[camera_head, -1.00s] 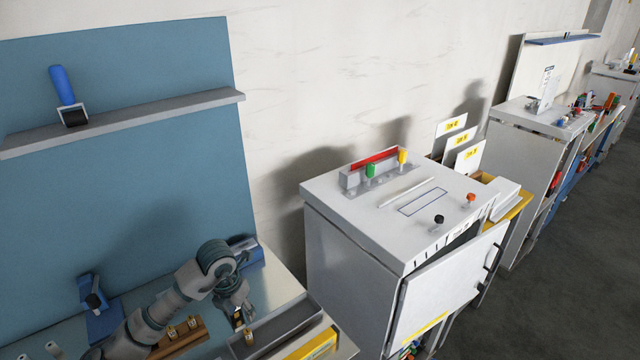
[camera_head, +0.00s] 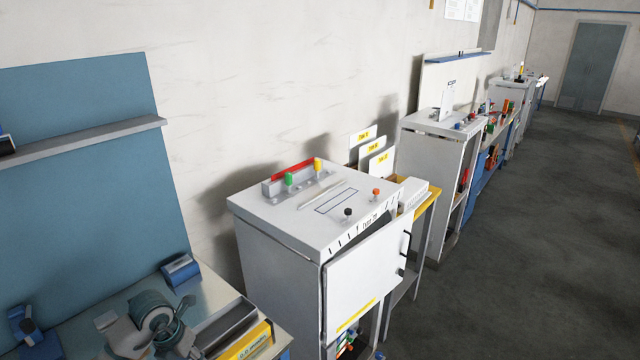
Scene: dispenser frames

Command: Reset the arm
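My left arm's grey wrist shows low in the head view, over the left workbench, coming in from the bottom left. My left gripper (camera_head: 188,345) is small and dark at the bottom edge, beside a grey tray (camera_head: 222,326). Its fingertips are partly hidden and cut off, so I cannot tell whether it is open or shut, or whether it holds anything. My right arm and gripper are not in view.
A white cabinet (camera_head: 285,225) with coloured knobs and a partly open door (camera_head: 365,280) stands right of the bench. A blue backboard (camera_head: 90,200) with a grey shelf (camera_head: 90,138) rises behind the bench. Open dark floor (camera_head: 530,250) lies to the right.

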